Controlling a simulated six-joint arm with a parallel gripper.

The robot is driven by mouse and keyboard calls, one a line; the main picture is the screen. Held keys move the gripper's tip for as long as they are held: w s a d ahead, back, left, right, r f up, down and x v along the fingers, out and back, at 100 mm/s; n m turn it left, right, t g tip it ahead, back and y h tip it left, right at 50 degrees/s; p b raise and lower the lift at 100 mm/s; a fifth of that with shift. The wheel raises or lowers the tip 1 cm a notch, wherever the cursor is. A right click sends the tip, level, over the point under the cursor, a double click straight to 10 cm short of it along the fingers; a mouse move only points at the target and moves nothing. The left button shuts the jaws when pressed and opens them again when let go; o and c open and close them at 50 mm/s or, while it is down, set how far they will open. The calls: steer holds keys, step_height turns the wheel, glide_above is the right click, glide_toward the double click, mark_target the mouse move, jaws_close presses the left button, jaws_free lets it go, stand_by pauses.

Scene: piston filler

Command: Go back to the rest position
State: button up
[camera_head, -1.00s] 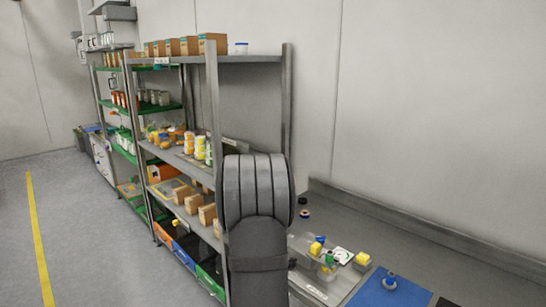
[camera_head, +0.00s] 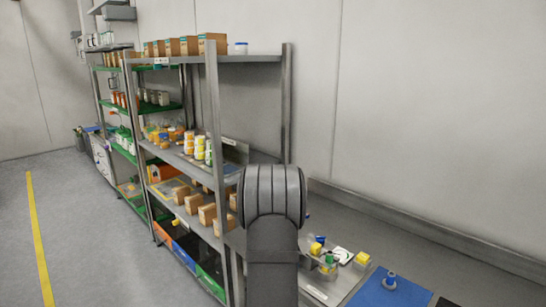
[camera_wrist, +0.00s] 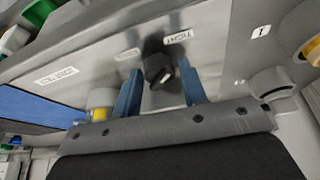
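My gripper (camera_wrist: 159,66) shows in the wrist view as two blue fingers, spread apart with a clear gap. A black knob (camera_wrist: 158,69) on a grey panel (camera_wrist: 100,48) appears between the fingertips in the picture. No finger visibly grips it, and I cannot tell its exact distance. Labels are beside the knob; the one to its right seems to read "TIGHT". In the head view the gripper is hidden; only my dark arm link shows.
In the head view, a metal shelf rack (camera_head: 214,120) with boxes and jars stands left of my arm. The floor at left is clear.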

steer(key=n+y, duration=0.1)
steer(key=n, duration=0.1)
steer(key=n+t, duration=0.1)
steer(key=n, duration=0.2)
steer(key=shift+s+d+y, duration=0.1)
steer(key=shift+d+y, duration=0.05)
steer(key=shift+y, duration=0.25)
steer(key=v, duration=0.7)
steer(key=x, duration=0.7)
steer(key=shift+f, duration=0.15)
steer(key=shift+m, duration=0.4)
steer(key=shift+m+g+h, duration=0.3)
steer(key=shift+m+h, duration=0.3)
steer(key=shift+m, duration=0.7)
